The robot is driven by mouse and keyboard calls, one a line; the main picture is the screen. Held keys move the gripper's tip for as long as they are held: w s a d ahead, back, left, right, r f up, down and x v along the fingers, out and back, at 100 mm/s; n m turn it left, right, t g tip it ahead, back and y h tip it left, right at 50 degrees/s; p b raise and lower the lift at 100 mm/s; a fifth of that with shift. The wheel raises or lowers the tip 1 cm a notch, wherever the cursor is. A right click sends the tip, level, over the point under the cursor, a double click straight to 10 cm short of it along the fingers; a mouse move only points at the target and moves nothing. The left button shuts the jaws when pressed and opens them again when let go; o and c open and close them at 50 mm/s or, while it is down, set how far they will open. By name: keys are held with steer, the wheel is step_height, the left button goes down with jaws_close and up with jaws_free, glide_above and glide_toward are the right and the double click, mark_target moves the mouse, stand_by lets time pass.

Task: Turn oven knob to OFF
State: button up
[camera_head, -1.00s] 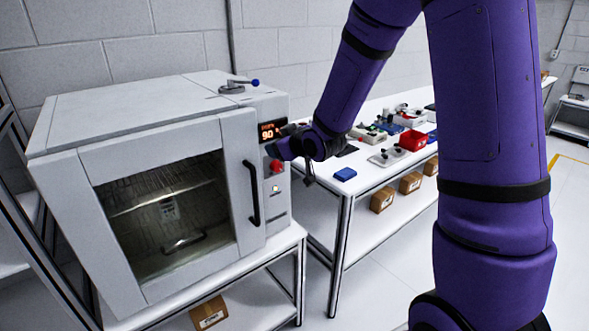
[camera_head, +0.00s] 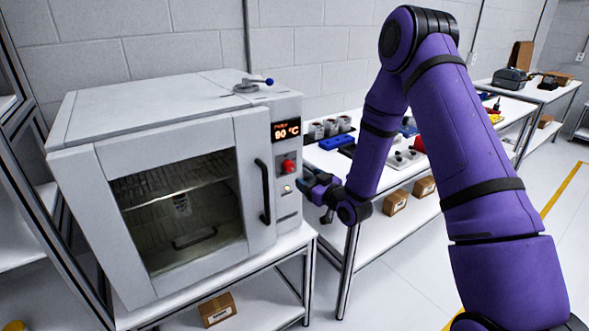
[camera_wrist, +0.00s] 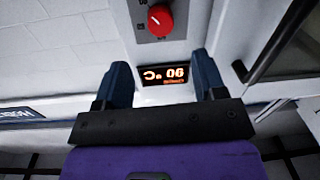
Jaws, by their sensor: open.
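The oven (camera_head: 190,100) is a white box with a glass door, and its lit display (camera_head: 286,129) reads 90 °C. The red oven knob (camera_head: 288,166) sits below the display on the front panel. In the wrist view the knob (camera_wrist: 159,20) is at the top centre, with a white mark on its face. The display (camera_wrist: 164,74) appears upside down there, between my fingers. My gripper (camera_wrist: 162,72) is open, its two dark blue fingers apart and empty. In the head view my gripper (camera_head: 312,184) is just right of and slightly below the knob, not around it.
A black door handle (camera_head: 263,191) stands out left of the knob. A small lit button (camera_head: 287,188) is below the knob. A white table (camera_head: 325,158) with several parts stands to the right.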

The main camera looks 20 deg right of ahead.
mark_target(291, 167)
steer(key=x, duration=0.9)
steer(key=c, duration=0.9)
